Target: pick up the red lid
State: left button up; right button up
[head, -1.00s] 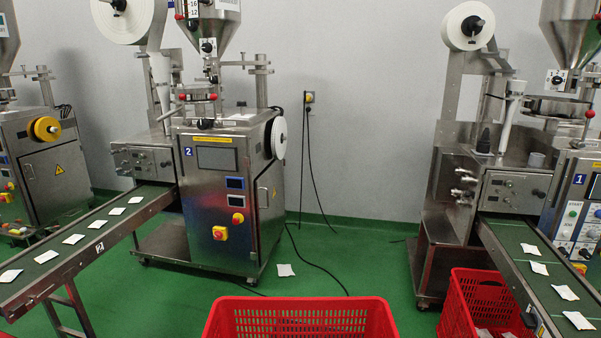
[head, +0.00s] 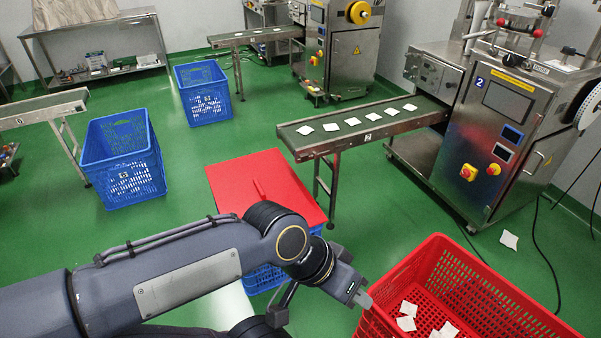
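The red lid (head: 265,184) is a flat square panel with a raised strip near its middle. It lies on a blue crate (head: 262,279) in the centre of the head view. My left arm crosses in front of the lid's near edge and hides part of it and much of the crate. My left gripper (head: 320,306) is on the near side of the lid, to the right of the crate's front. Its fingers look spread apart, with nothing seen between them. My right gripper is not in view.
A red crate (head: 432,255) with several white sachets stands close to the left gripper's right. A conveyor (head: 375,127) runs just behind the lid's right side. Two blue crates (head: 122,165) (head: 203,95) stand on the floor at back left. Green floor between them is clear.

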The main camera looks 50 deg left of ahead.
aim_at(235, 184)
jog(key=u, duration=2.1)
jog(key=i+j+u, duration=0.1)
jog(key=i+j, duration=0.65)
jog(key=i, duration=0.25)
jog(key=i+j+u, duration=0.15)
jog(key=i+j, duration=0.25)
jog(key=i, duration=0.15)
jog(key=i+j, duration=0.3)
jog(key=i, duration=0.2)
jog(key=u, duration=0.05)
